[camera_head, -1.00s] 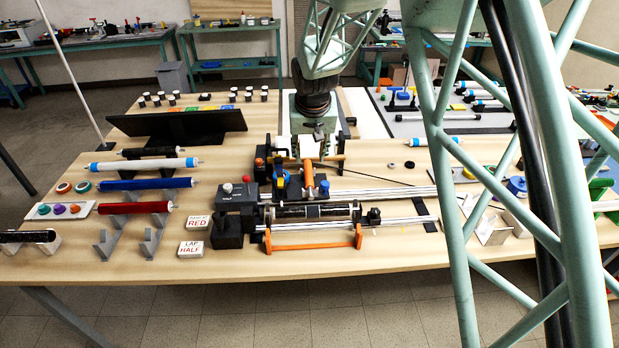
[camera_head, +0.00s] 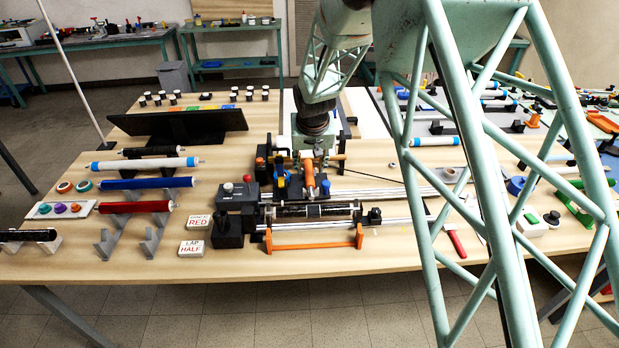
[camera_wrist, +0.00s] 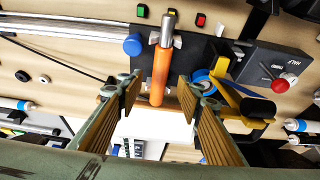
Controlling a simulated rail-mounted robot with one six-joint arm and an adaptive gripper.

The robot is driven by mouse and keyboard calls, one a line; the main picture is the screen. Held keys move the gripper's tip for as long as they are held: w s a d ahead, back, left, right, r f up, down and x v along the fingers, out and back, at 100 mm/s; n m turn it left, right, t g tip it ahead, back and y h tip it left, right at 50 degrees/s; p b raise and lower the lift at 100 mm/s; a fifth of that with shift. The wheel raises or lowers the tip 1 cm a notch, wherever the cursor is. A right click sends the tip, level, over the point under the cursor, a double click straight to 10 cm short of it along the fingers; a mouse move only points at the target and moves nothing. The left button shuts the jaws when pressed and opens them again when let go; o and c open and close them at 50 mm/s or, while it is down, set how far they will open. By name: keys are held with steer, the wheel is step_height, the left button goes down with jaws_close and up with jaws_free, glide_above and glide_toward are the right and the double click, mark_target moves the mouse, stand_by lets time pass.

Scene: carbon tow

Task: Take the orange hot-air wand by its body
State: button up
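The orange hot-air wand (camera_head: 309,174) stands at the winding rig in the middle of the table. In the wrist view the wand (camera_wrist: 160,75) shows an orange body with a metal nozzle at its far end. My gripper (camera_wrist: 163,92) is open, with one ribbed finger on each side of the wand's near end. Gaps show between the fingers and the orange body, so it is not clasped. In the head view my gripper (camera_head: 309,154) is just behind and above the wand, and its fingers are hard to make out.
A blue roll with a yellow-orange arm (camera_wrist: 240,98) sits close to the right finger. A control box with a red button (camera_wrist: 288,82) lies farther right, and a blue knob (camera_wrist: 133,45) is left of the nozzle. A black mandrel (camera_head: 312,210) lies along the rig in front.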

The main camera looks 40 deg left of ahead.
mark_target(310, 175)
steer(key=shift+w+a+f, duration=0.1)
steer(key=shift+f, duration=0.3)
steer(key=shift+f, duration=0.15)
steer(key=shift+x, duration=2.4)
steer(key=c, duration=1)
